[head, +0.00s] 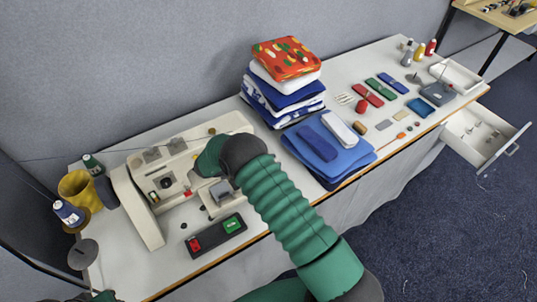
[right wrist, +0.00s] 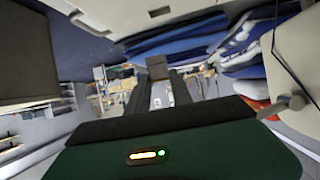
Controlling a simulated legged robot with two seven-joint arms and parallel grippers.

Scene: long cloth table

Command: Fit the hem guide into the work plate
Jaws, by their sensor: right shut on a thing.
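The cream sewing machine (head: 141,212) stands at the left end of the table, with small dark and light fittings on its bed. I cannot tell for certain which part is the work plate. My right arm reaches over the machine, and its wrist hides part of it; the fingers hardly show in the head view. In the right wrist view my right gripper (right wrist: 158,82) is shut on a small dark block (right wrist: 157,67) at its fingertips, likely the hem guide. Whether it touches the plate cannot be told.
A black control box (head: 215,235) with red and green buttons lies in front of the machine. Thread spools and a yellow cup (head: 76,188) stand at left. Folded cloth (head: 328,150) is stacked to the right. An open drawer (head: 484,140) juts out at far right.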

